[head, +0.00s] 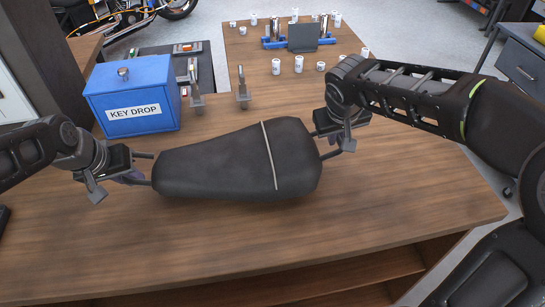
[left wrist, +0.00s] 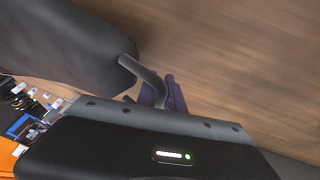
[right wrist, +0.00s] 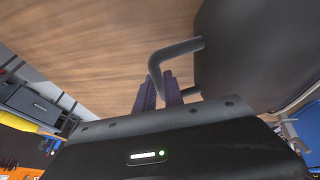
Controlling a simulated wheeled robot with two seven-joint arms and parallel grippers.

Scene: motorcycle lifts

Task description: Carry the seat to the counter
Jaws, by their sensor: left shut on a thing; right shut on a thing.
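The seat (head: 225,163) is a long black motorcycle seat with a pale strap across it and a bar handle at each end. It is over the wooden counter (head: 400,215); I cannot tell whether it touches the top. My left gripper (head: 138,177) is shut on the handle at the seat's narrow left end, and the bar shows in the left wrist view (left wrist: 148,78). My right gripper (head: 328,142) is shut on the handle at the wide right end, and the bar shows in the right wrist view (right wrist: 170,55). The seat looks about level.
A blue key drop box (head: 132,93) stands on the counter behind the seat's left end. Small metal stands (head: 242,90) are behind the seat. Several white cans and a blue stand (head: 290,40) are further back. The counter's front is clear.

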